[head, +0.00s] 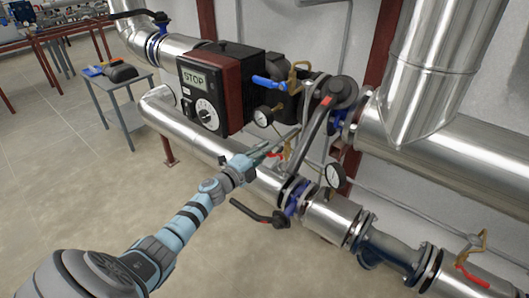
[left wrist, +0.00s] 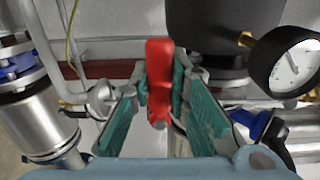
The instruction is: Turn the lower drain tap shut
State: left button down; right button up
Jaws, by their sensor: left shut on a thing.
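A small tap with a red lever handle (head: 277,155) sits by the lower silver pipe, in the middle of the head view. My left gripper (head: 266,151) reaches it from the lower left, its jaws closed on the handle. In the left wrist view the red handle (left wrist: 159,75) stands upright in the picture between the green-padded fingers of my left gripper (left wrist: 163,100). The tap's body is mostly hidden behind the handle and fingers. Another red-handled tap (head: 474,275) is at the lower right of the head view. My right gripper is not in view.
A pressure gauge (head: 335,175) is close to the right of the gripper. Black-handled valves (head: 262,213) stick out nearby. A black and red box with a STOP display (head: 208,88) stands behind. A grey side table (head: 118,92) is at left.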

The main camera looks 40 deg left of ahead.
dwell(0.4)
pick_arm(q)
jog(key=c, duration=1.5)
grip_release()
jog(key=shift+s, duration=0.25)
jog(key=s, duration=1.1)
jog(key=shift+s+a, duration=0.3)
jog(key=shift+a, duration=0.05)
